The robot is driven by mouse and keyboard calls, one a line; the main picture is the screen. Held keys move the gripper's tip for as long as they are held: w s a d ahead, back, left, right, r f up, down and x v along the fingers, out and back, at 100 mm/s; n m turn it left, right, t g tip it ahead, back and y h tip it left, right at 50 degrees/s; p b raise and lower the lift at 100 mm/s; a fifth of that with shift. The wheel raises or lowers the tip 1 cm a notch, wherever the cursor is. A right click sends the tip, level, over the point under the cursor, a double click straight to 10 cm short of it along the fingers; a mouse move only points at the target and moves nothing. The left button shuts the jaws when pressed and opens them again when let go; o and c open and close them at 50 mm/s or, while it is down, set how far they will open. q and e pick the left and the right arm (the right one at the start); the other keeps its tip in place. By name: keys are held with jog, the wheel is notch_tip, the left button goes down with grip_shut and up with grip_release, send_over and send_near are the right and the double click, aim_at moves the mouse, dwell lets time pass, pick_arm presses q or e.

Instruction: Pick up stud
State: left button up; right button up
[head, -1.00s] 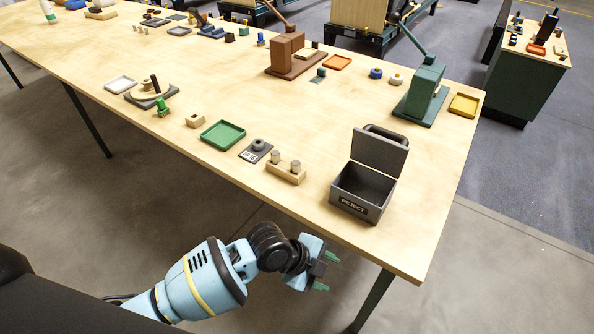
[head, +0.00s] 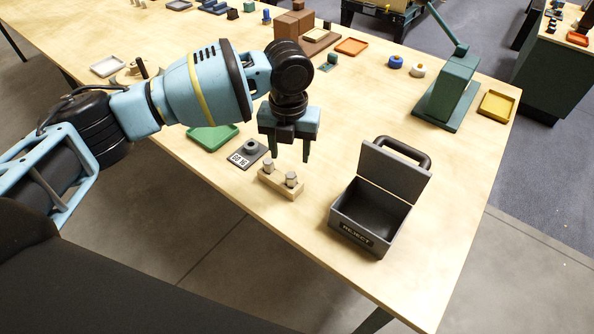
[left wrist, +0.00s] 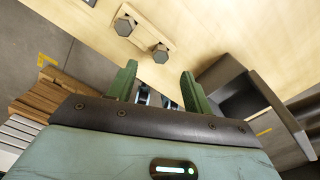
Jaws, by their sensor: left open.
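Two grey studs stand upright in a small wooden block (head: 282,187) near the table's front edge. The left stud (head: 268,165) and the right stud (head: 291,178) also show from above in the left wrist view, as hexagonal heads (left wrist: 124,27) and (left wrist: 160,54). My left gripper (head: 291,160) points down above and just behind the block in the head view. Its fingers are apart and empty, and it touches neither stud as far as I can see. The green fingers also show in the left wrist view (left wrist: 160,85). My right gripper is not in view.
A grey REJECT box (head: 352,228) with its lid up stands right of the block. A dark plate with a ring (head: 249,153) and a green tray (head: 205,137) lie to the left. A green press (head: 450,92) and yellow tray (head: 497,105) stand at the back right.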

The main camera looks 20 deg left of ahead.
aim_at(291, 175)
pick_arm(q)
jog(key=shift+s, duration=0.15)
jog(key=shift+s+f, duration=0.1)
jog(key=shift+f, duration=0.95)
jog(key=shift+d+f, duration=0.1)
jog(key=shift+f, duration=2.65)
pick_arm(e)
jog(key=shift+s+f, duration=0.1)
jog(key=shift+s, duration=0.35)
pick_arm(q)
jog(key=shift+c, duration=0.4)
grip_shut()
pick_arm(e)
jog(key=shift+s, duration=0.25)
